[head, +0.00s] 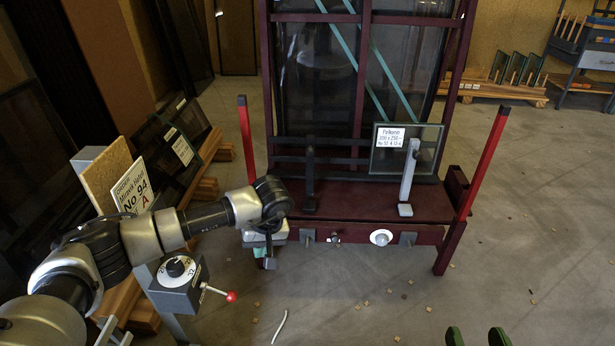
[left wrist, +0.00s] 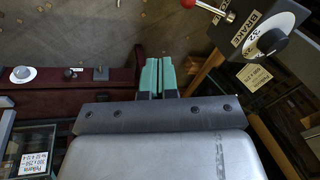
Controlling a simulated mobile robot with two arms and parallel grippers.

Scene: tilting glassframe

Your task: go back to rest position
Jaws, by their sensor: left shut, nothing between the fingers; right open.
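My left arm reaches in from the left in the head view. Its gripper (head: 264,252) hangs near the front left of the dark red glass frame (head: 345,233). In the left wrist view the gripper's green fingers (left wrist: 157,78) are together with nothing between them, beside the frame's red front beam (left wrist: 115,82). My right gripper (head: 477,337) shows only as two dark green fingertips at the bottom edge of the head view, wide apart and empty. The rest of the right arm is out of view.
A grey brake box (head: 180,285) with a dial and red-knobbed lever (head: 231,297) stands close below my left arm. Panes and a signboard (head: 133,193) stand at the left. Red posts (head: 484,160) flank the frame. Floor at the right is mostly clear, with small scraps.

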